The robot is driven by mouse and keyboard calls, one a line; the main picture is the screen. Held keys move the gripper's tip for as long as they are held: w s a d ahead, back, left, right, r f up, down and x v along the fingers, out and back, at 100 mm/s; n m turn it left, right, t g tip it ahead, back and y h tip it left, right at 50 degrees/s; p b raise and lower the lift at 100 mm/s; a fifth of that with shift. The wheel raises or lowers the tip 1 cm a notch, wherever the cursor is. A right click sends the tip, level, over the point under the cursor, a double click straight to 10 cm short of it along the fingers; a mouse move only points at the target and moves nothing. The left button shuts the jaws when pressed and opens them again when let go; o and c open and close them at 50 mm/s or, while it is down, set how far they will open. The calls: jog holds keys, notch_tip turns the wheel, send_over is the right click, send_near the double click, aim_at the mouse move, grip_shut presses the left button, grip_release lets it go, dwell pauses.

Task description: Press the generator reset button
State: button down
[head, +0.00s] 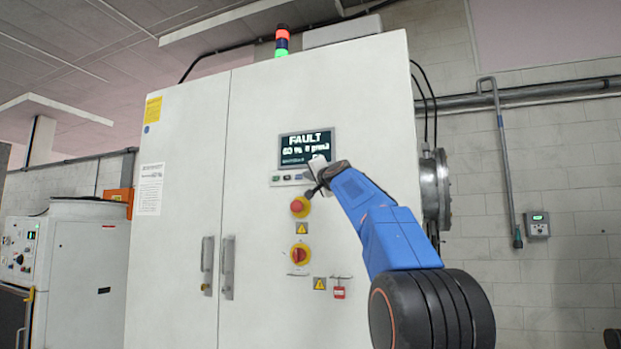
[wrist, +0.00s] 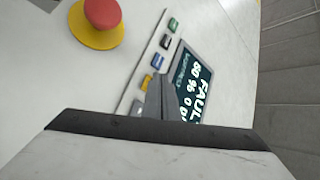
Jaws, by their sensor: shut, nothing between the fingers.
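The white cabinet (head: 180,200) carries a screen (head: 306,146) reading FAULT, which also shows rotated in the wrist view (wrist: 192,85). No label tells me which is reset. My gripper (wrist: 155,88) is shut and empty, its tips close to the yellow and grey buttons. I cannot tell whether it touches. In the head view my gripper (head: 314,182) hides the strip's right end.
A red emergency-stop button on a yellow base (head: 299,207) sits just below the strip. A red and yellow rotary switch (head: 299,254) is lower. Door handles (head: 227,267) stand out at left. A stack light (head: 282,41) shows red and green on top.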

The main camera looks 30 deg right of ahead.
jog(key=shift+w+d, duration=0.25)
jog(key=shift+d, duration=0.05)
jog(key=shift+w+d, duration=0.3)
jog(key=shift+d, duration=0.05)
dwell(0.9)
dwell(0.4)
jog(key=shift+s+a, duration=0.55)
jog(key=shift+a, duration=0.1)
jog(key=s+a, duration=0.1)
jog(key=a, duration=0.1)
jog(key=s+a, duration=0.2)
dwell(0.5)
dwell(0.7)
